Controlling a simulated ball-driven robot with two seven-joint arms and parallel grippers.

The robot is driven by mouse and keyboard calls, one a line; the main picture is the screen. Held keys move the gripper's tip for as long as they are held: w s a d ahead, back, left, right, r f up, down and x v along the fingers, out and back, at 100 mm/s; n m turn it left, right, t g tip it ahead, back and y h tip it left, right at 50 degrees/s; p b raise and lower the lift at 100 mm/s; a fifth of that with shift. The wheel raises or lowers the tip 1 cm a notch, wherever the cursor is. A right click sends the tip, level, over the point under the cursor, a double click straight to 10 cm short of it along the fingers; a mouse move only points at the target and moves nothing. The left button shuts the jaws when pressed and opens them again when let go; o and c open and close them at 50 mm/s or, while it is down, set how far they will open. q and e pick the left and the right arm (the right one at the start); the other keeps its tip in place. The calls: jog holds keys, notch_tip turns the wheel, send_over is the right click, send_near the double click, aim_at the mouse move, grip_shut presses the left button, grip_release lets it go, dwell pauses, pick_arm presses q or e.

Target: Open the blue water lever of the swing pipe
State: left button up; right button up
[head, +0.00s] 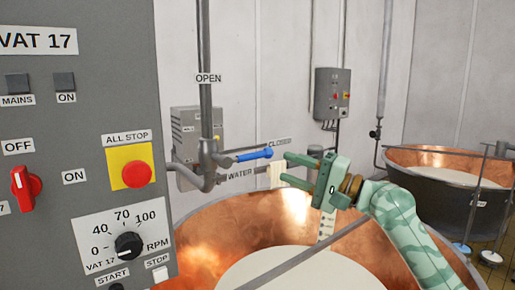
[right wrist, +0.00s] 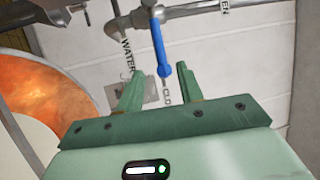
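The blue water lever (head: 254,154) sits on the grey swing pipe (head: 209,160) and points right, toward the CLOSED label (head: 279,143). The OPEN label (head: 208,78) is higher up on the upright pipe. My right gripper (head: 285,167) is open and empty, just right of the lever's free end. In the right wrist view the blue lever (right wrist: 160,46) reaches down toward the gap between my open fingers (right wrist: 158,72), its end about level with the fingertips. I cannot tell whether they touch. My left gripper is out of view.
The copper vat (head: 205,236) with pale liquid lies below my right arm. A grey VAT 17 control panel (head: 90,180) fills the left side. A grey box (head: 190,130) is on the wall behind the pipe. A second vat (head: 430,160) stands at right.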

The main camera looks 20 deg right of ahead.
aim_at(258, 157)
jog(key=p+x, duration=0.2)
jog(key=x, duration=0.7)
jog(key=shift+s+a, duration=0.15)
jog(key=shift+s, duration=0.05)
jog(key=shift+w+a, duration=0.25)
jog(key=shift+w, duration=0.1)
jog(key=shift+c, duration=0.7)
grip_shut()
